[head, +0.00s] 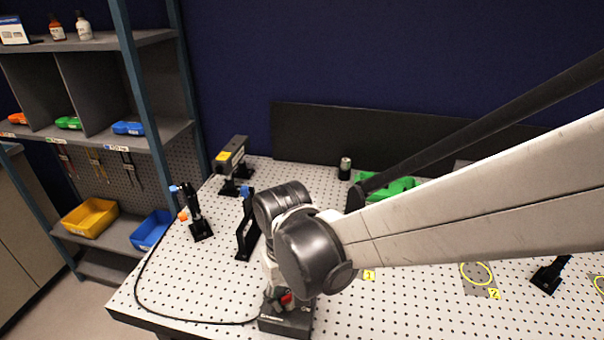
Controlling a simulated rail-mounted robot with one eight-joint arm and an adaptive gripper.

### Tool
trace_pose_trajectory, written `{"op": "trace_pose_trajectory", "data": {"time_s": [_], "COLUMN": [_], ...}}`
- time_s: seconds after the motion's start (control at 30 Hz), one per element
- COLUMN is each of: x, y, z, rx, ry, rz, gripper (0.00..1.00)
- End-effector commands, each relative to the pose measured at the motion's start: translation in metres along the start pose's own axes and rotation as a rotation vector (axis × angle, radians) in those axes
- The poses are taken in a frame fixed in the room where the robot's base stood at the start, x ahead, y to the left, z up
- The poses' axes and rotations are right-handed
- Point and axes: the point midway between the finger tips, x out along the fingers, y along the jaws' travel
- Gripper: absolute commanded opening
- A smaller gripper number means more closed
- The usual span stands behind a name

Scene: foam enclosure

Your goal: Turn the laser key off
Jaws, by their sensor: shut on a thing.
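A dark control box (284,324) sits at the front edge of the perforated table, at the bottom centre of the head view. My gripper (280,294) points down onto the top of this box, just below my dark wrist joint. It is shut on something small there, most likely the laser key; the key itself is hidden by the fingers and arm. A small red part (287,298) shows beside the fingers. I cannot tell which way the key is turned.
A laser housing (232,158), a black post mount (199,226) and a black bracket (246,232) stand behind and left. A black cable (139,285) curves along the left edge. A green tray (402,186) and a small canister (345,168) are at the back.

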Motion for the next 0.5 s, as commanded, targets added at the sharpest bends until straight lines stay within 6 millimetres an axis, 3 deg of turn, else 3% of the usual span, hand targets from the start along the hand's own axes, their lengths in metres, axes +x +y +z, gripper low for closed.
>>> {"op": "trace_pose_trajectory", "data": {"time_s": [0.5], "x": [0.0012], "y": [0.0], "z": [-0.0002], "rx": [-0.485], "ry": [0.0], "rz": [0.0], "gripper": [0.0]}}
